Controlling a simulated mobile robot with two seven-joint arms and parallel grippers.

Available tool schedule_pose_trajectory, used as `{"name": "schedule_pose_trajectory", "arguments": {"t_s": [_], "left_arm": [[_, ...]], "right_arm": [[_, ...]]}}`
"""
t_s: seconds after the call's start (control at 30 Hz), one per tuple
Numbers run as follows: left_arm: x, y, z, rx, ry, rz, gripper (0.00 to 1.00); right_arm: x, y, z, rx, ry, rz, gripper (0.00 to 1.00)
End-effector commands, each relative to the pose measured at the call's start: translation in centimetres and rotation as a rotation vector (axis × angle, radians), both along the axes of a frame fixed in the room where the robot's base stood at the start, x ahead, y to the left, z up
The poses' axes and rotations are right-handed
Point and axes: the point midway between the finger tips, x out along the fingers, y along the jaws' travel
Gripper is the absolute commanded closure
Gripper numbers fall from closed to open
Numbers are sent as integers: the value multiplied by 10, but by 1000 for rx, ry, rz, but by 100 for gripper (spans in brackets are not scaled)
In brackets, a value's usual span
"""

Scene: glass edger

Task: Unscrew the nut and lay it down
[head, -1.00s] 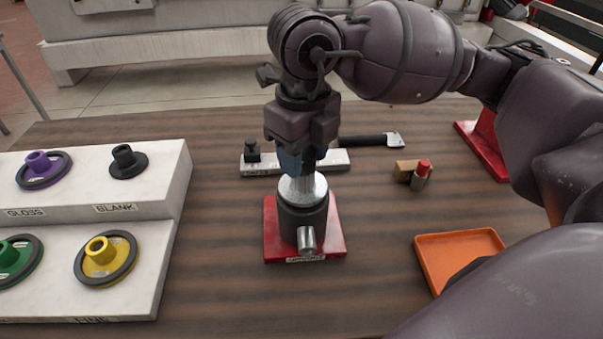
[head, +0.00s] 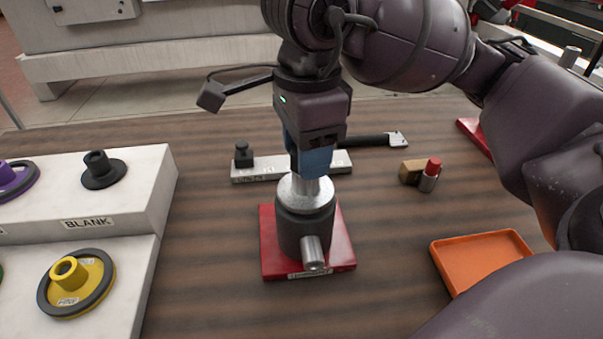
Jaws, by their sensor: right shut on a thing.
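My right gripper (head: 309,165) points straight down, its blue fingers shut over the top of an upright spindle stand. The nut is mostly hidden between the fingers; I cannot tell how far it sits on the thread. Just below the fingertips are a short silver shaft and a silver disc (head: 300,199). They sit on a dark cylinder (head: 291,232) with a silver side knob (head: 313,252), on a red base plate (head: 339,262). An orange tray (head: 473,286) lies empty at the right. My left gripper is out of view.
A white stepped rack (head: 137,213) with purple, black and yellow wheels stands at the left. Behind the stand are a white holder (head: 262,174) with a black peg and a black-handled tool (head: 366,140). A brown block and red-topped cylinder (head: 429,176) stand right.

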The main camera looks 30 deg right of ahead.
Motion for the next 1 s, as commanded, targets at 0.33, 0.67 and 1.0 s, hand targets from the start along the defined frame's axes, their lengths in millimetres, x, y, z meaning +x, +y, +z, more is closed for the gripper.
{"name": "schedule_pose_trajectory", "arguments": {"t_s": [0.33, 0.67, 1.0], "left_arm": [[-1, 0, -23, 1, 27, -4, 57], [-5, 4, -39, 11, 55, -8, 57], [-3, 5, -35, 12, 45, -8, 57]], "right_arm": [[2, 0, -5, 2, 6, 405, 85], [1, 0, -3, 2, 4, 752, 85], [0, 0, 1, 0, 0, 784, 52]]}}
